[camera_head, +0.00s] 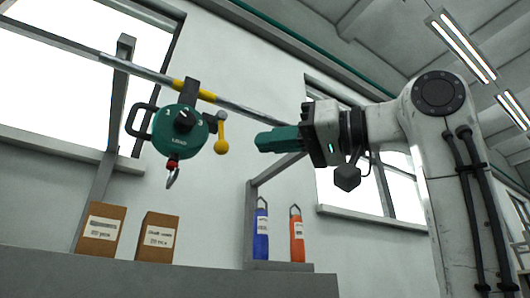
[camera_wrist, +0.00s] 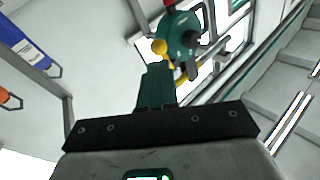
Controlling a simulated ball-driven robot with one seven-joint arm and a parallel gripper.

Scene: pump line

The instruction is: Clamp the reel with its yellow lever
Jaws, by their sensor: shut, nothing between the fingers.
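The green reel (camera_head: 181,130) hangs from a rail at the left in the head view. It has a black knob, a black side handle and a hook below. Its yellow lever (camera_head: 221,134) is on its right side and points down, ending in a round yellow knob. My gripper (camera_head: 262,142) is to the right of the lever, apart from it, with its green fingers shut and empty. In the wrist view the reel (camera_wrist: 184,36) and the yellow lever knob (camera_wrist: 159,47) show beyond my gripper (camera_wrist: 158,72). How the reel's clamp sits on the rail is hard to tell.
The grey rail (camera_head: 245,110) with yellow bands slopes across the head view behind the reel. Two cardboard boxes (camera_head: 157,237) stand on a ledge below. A blue cylinder (camera_head: 261,232) and an orange one (camera_head: 297,238) stand in a grey frame. The air between gripper and lever looks clear.

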